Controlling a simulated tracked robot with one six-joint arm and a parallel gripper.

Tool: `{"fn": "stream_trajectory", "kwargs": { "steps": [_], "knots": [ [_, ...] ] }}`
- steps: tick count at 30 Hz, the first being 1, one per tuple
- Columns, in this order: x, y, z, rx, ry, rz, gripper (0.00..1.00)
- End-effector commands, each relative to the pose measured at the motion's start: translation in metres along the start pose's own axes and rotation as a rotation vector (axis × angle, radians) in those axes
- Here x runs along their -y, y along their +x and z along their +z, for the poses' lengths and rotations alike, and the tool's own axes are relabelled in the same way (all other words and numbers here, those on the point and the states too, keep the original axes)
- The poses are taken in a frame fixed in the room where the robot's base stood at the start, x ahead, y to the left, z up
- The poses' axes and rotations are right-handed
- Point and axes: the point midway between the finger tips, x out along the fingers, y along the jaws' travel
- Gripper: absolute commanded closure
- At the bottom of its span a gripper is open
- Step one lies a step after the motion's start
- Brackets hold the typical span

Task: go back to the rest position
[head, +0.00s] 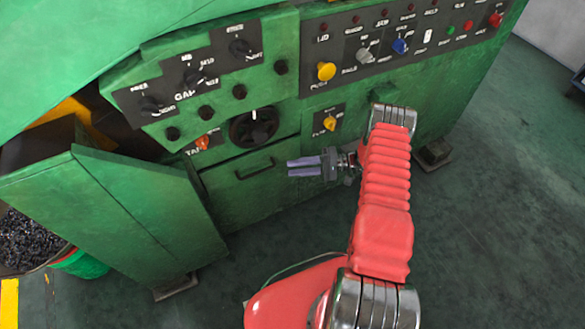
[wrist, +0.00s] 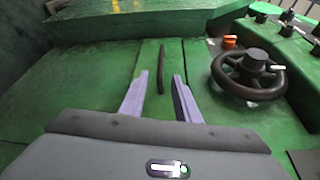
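My gripper (head: 291,168) is at the end of my red arm, in front of the green machine (head: 250,200). Its two purple fingers point left in the head view. In the wrist view my gripper (wrist: 161,76) shows its fingers apart, with nothing held between them. A dark door handle (wrist: 161,68) shows between and beyond the fingers; in the head view this handle (head: 255,169) lies left of the fingertips. I cannot tell the exact gap to the panel.
A black handwheel (head: 254,127) sits above left of my gripper; the wheel (wrist: 248,76) is on the right in the wrist view. Knobs and a yellow button (head: 326,71) stick out above. A bin of dark pieces (head: 25,240) stands left. The floor at right (head: 500,200) is clear.

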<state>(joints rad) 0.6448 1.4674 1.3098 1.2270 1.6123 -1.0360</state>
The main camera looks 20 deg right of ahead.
Motion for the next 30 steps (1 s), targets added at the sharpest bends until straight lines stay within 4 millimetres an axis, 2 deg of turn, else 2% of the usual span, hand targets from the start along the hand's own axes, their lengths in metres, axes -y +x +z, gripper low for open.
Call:
{"fn": "stream_trajectory", "kwargs": {
  "steps": [14,20,23,27,30],
  "knots": [
    [0.0,0.0,0.0,-0.001,0.006,0.0,0.71],
    [-0.008,-0.001,-0.001,-0.008,0.087,0.031,0.71],
    [-0.024,0.001,0.009,0.008,0.17,0.079,0.71],
    [-0.05,0.005,0.039,0.046,0.313,0.161,0.71],
    [-0.053,0.002,0.056,0.07,0.384,0.232,0.71]
  ]
}}
